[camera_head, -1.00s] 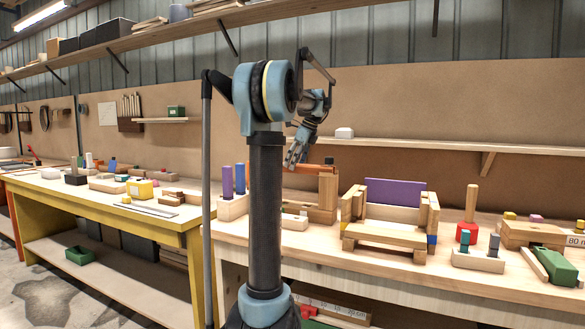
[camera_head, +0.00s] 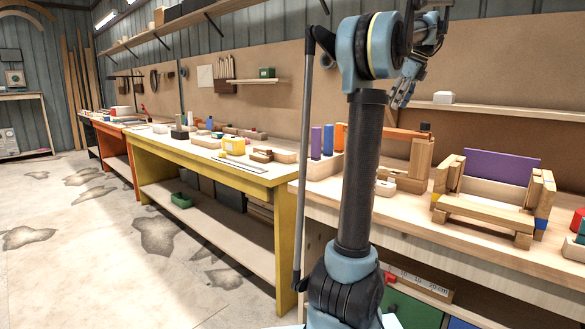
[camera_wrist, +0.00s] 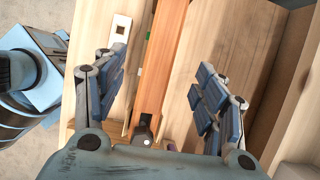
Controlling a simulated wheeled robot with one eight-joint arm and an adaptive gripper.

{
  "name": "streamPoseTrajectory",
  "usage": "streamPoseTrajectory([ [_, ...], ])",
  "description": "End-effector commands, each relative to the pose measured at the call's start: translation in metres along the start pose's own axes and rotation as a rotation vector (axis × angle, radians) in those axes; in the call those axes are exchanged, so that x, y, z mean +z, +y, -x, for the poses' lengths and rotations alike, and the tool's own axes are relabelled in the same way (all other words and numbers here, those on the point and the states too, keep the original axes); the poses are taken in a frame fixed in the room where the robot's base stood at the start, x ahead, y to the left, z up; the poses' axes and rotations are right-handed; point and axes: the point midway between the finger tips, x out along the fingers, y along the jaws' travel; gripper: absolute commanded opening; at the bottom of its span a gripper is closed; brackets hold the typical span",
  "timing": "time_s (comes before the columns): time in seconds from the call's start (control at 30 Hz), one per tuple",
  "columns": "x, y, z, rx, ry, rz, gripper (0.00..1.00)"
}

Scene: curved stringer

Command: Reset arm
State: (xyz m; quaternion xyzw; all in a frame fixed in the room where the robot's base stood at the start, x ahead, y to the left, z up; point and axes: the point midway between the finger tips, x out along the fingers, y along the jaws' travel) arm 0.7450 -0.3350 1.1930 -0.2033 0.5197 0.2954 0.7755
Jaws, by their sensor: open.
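My arm stands upright in the middle of the head view and is folded at the top. My gripper (camera_head: 402,92) hangs from it in front of the back panel, above the right-hand workbench (camera_head: 430,225). In the wrist view my gripper (camera_wrist: 165,85) is open, with its blue-padded fingers wide apart. An orange bar (camera_wrist: 163,65) shows between the fingers, lower than them as far as I can tell, and nothing is held. The same orange bar (camera_head: 402,133) lies across wooden blocks on the bench in the head view, just below my gripper.
A small wooden bench model with a purple back (camera_head: 501,164) stands to the right. Purple and blue pegs (camera_head: 316,143) stand to the left of my arm. A shelf (camera_head: 500,112) runs along the back panel. The yellow workbench (camera_head: 205,158) is farther left, with open floor (camera_head: 90,250) before it.

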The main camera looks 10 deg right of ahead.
Motion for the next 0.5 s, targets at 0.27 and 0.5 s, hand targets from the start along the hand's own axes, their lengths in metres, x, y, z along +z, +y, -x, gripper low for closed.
streamPoseTrajectory([
  [0.27,0.022,0.075,-0.047,0.018,0.048,0.333,0.65],
  [0.5,0.026,0.158,-0.101,0.044,0.095,0.705,0.65],
])
